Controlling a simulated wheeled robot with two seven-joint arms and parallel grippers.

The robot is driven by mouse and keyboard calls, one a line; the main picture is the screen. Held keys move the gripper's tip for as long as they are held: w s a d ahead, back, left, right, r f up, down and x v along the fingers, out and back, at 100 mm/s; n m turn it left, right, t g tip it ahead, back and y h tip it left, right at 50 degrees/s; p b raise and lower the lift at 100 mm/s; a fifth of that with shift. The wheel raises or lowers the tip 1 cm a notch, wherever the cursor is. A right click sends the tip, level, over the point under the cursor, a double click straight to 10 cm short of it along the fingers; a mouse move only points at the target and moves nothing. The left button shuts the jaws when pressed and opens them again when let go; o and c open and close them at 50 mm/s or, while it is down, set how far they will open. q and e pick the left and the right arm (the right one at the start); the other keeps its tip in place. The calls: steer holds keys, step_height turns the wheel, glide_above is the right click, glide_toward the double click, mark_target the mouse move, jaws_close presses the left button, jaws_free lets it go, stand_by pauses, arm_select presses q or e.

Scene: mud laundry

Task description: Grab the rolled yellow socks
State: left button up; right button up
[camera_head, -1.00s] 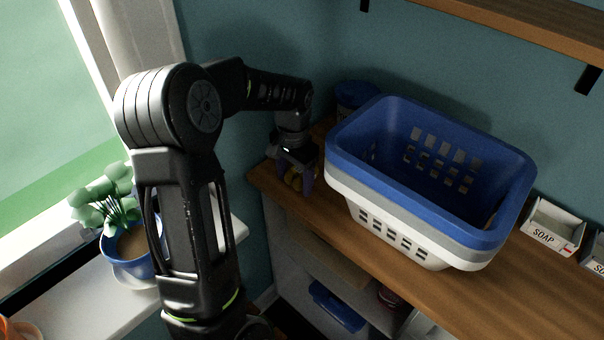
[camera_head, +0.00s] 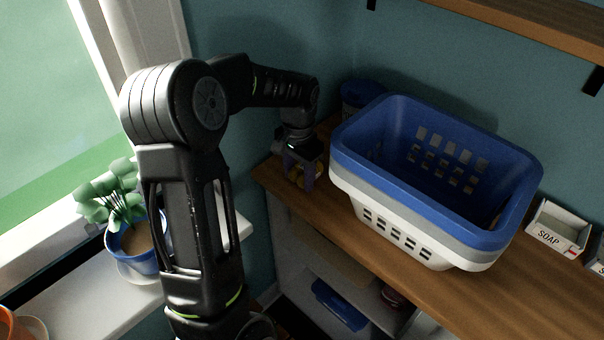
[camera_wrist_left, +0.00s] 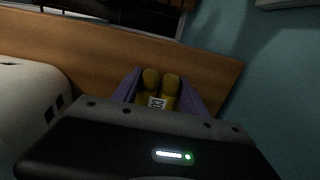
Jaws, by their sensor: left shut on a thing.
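The rolled yellow socks (camera_wrist_left: 171,84) sit between the purple fingers of my left gripper (camera_wrist_left: 158,98) in the left wrist view, with a small pale label showing on them. In the head view my left gripper (camera_head: 302,180) is at the left end of the wooden counter, left of the stacked baskets. It is shut on the socks, of which only a little yellow (camera_head: 318,171) shows between the fingers. Whether the socks touch the counter is hard to tell. My right gripper is not in view.
Stacked laundry baskets (camera_head: 345,172), blue on top and white below, stand close to the right of the gripper. A blue container (camera_head: 358,95) stands behind it. A soap box (camera_head: 557,230) is farther right. A potted plant (camera_head: 135,245) stands on the windowsill. The counter front is clear.

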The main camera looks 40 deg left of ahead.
mark_target(299, 170)
arm_select(q)
step_height(299, 170, up, 10)
steer(key=shift+f+b, duration=0.1)
steer(key=shift+b, duration=0.6)
